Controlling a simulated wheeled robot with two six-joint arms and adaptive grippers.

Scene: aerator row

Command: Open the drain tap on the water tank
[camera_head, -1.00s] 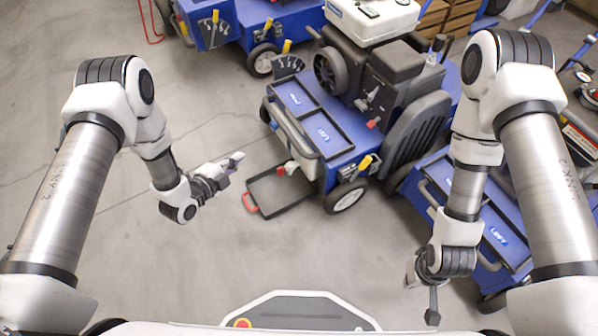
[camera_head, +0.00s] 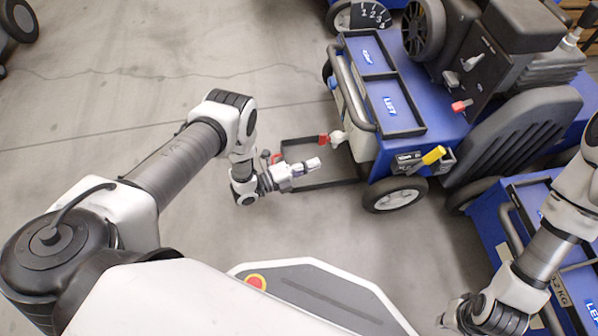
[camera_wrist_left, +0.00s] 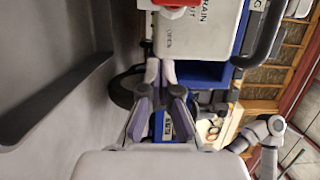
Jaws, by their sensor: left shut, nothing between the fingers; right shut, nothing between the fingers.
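The white water tank (camera_head: 358,122) sits at the near-left end of a blue machine. Its drain tap (camera_head: 336,139), pale with a red end, sticks out to the left above the floor. In the left wrist view the white tank (camera_wrist_left: 195,38) carries the words DRAIN and OPEN, and the red tap handle (camera_wrist_left: 178,4) is cut off by the top edge. My left gripper (camera_head: 314,163) is shut and empty, just below and left of the tap and apart from it. Its fingers (camera_wrist_left: 160,72) point at the tank. My right gripper (camera_head: 448,318) is shut at the bottom edge, far from the tank.
A dark open tray (camera_head: 325,185) with a red end lies on the floor beneath the tap and my left gripper. A wheel (camera_head: 395,195) and yellow handle (camera_head: 433,156) are right of it. Another blue machine (camera_head: 515,215) stands near my right arm.

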